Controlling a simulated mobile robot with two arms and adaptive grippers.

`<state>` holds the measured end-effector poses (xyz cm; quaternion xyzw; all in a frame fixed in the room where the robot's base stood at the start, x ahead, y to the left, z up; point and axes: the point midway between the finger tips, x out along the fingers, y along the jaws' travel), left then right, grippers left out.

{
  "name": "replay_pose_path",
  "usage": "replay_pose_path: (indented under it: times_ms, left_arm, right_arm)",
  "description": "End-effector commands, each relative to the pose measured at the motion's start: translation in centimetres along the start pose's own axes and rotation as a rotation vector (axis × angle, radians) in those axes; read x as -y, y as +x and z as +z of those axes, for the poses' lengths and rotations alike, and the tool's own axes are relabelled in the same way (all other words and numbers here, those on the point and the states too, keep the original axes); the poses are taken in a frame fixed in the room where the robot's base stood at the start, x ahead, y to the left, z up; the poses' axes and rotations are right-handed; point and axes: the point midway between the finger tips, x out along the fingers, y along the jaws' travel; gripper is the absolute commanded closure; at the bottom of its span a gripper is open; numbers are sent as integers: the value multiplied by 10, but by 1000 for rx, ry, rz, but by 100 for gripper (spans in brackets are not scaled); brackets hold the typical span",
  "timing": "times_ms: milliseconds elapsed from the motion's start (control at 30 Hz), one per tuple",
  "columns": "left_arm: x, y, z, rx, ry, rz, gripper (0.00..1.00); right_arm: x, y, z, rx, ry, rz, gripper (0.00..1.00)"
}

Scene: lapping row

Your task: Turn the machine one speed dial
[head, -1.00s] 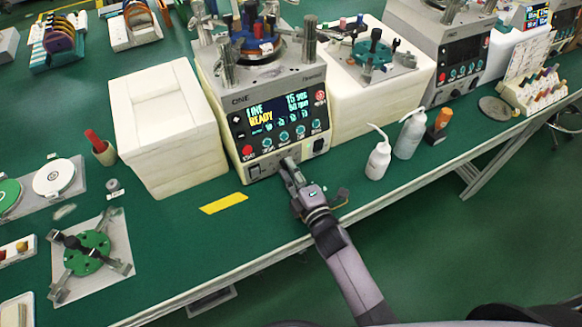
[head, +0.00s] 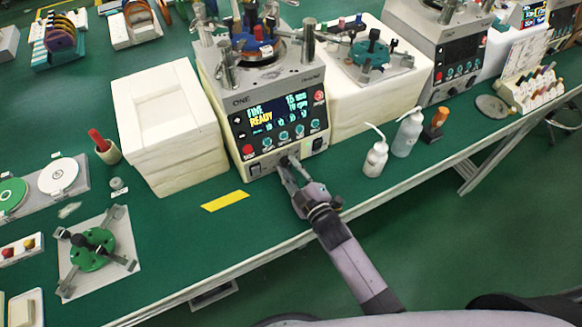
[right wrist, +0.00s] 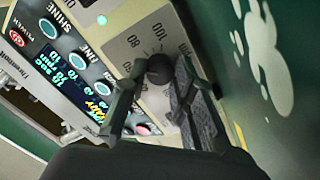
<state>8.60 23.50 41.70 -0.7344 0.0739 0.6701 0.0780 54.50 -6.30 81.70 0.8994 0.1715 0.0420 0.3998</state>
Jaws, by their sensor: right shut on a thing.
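Machine one (head: 262,108) stands on the green bench with a lit front panel, buttons and the word READY on its display (head: 275,110). Its speed dial (right wrist: 160,69) is a round black knob on a pale numbered scale in the right wrist view. My right gripper (head: 287,163) reaches the lower front of the machine. In the right wrist view its two fingers (right wrist: 153,92) are on either side of the knob, shut on it. In the head view the fingers mostly hide the dial. My left gripper is not in view.
Two white bottles (head: 375,157) and an orange-topped bottle (head: 435,124) stand right of my right arm. A pale foam block (head: 172,130) stands left of the machine. A yellow strip (head: 225,201) lies on the clear bench in front.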

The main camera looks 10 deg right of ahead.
Motion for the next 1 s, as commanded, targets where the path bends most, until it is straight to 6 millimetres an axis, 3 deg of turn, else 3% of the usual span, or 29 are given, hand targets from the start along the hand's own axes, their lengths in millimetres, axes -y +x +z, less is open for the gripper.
replay_pose_path:
  times_ms: [467, 500, 767, 1000]
  left_arm:
    - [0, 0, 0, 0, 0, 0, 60]
    - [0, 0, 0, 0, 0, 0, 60]
    - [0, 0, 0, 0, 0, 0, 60]
    - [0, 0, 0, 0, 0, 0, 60]
  right_arm:
    - [1, -1, 1, 2, 13, -3, 100]
    - [1, -1, 1, 2, 13, -3, 74]
    - [1, 0, 1, 1, 13, -2, 57]
    - [0, 0, 0, 0, 13, -1, 56]
